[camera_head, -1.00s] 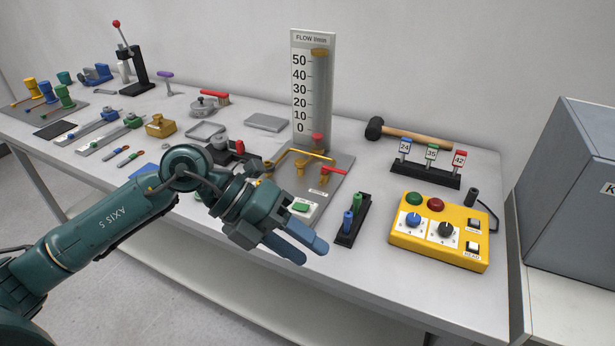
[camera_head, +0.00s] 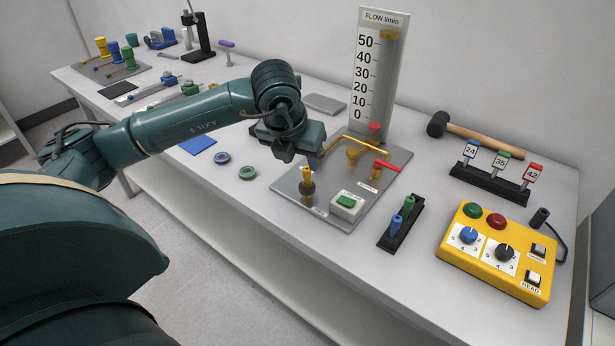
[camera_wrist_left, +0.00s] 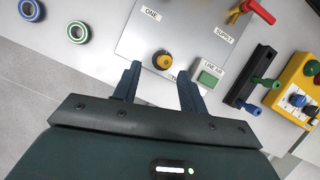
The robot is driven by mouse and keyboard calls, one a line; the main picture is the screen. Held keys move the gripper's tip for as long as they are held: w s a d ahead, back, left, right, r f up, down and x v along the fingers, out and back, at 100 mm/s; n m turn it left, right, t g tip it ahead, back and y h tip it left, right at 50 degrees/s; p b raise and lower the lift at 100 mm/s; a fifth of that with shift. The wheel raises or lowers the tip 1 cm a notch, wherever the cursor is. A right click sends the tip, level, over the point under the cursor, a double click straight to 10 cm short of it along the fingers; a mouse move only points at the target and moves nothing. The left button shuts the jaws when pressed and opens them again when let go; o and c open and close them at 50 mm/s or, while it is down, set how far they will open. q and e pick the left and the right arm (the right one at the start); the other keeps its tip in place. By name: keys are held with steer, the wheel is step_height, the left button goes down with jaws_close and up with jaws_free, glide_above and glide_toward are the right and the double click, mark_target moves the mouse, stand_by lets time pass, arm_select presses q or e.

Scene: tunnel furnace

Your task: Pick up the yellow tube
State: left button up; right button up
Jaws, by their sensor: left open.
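A bent yellow tube (camera_head: 348,141) runs along the back of a grey panel (camera_head: 372,190) in the head view. A short upright yellow fitting with a dark collar (camera_head: 306,184) stands near the panel's front left; I cannot tell whether it is part of the tube. My left gripper (camera_head: 302,157) is open and empty, pointing down over the panel's left side, behind and above this fitting. In the left wrist view the open fingers (camera_wrist_left: 157,74) frame the round yellow fitting (camera_wrist_left: 162,60), just beyond their tips. My right gripper is not in view.
A green button box (camera_head: 346,206) and a red lever (camera_head: 388,166) are on the panel. The tall flow gauge (camera_head: 378,75) stands behind. A black rack (camera_head: 402,222) and yellow control box (camera_head: 495,250) are at right. Two rings (camera_head: 222,158) lie left of the panel.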

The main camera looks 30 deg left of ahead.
mark_target(307, 169)
arm_select(q)
steer(key=x, duration=0.3)
steer(key=p+x, duration=0.1)
steer(key=shift+w+d+f, duration=0.1)
steer(key=shift+w+d, duration=0.15)
steer(key=shift+d, duration=0.15)
steer(key=shift+w+f, duration=0.15)
steer(key=shift+f, duration=0.3)
jaws_close()
